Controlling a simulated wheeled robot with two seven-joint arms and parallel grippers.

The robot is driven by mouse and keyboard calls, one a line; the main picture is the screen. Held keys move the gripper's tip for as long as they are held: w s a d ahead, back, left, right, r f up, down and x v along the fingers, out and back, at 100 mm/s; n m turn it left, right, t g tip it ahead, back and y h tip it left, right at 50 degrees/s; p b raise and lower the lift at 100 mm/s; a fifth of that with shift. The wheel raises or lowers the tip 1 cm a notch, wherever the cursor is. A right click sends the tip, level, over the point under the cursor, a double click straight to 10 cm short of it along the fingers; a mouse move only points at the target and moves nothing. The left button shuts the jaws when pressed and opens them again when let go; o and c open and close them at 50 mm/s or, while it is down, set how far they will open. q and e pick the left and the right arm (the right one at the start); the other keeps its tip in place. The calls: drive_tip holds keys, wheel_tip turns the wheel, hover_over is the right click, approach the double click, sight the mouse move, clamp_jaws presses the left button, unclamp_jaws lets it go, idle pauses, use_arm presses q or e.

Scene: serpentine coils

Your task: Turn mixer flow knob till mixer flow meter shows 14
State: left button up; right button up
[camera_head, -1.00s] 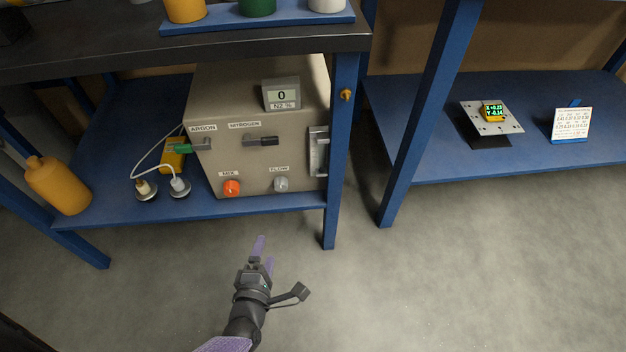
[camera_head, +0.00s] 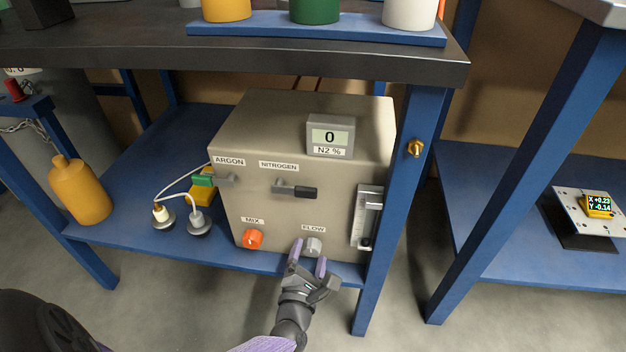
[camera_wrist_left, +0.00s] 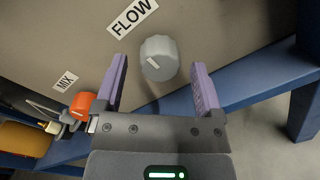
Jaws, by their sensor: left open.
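The mixer is a beige box with a grey knob under the FLOW label (camera_head: 313,247), low on its front. The flow knob also shows in the left wrist view (camera_wrist_left: 159,58), with a pale pointer mark, just beyond and between my fingertips. The flow meter (camera_head: 366,217) is a clear vertical tube at the box's right edge; its reading is too small to tell. My left gripper (camera_head: 309,262) is open, with purple fingers, in front of the flow knob; contact is not visible. My right gripper is not in view.
An orange MIX knob (camera_head: 253,239) is left of the flow knob. Argon (camera_head: 203,181) and nitrogen (camera_head: 297,191) valve handles are above. The N2 display (camera_head: 330,135) reads 0. A blue table leg (camera_head: 390,210) stands close on the right. An orange bottle (camera_head: 80,190) is far left.

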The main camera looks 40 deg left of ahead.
use_arm(q)
drive_tip(key=shift+w+a, duration=0.1)
drive_tip(key=shift+w, duration=0.1)
clamp_jaws()
idle(0.3)
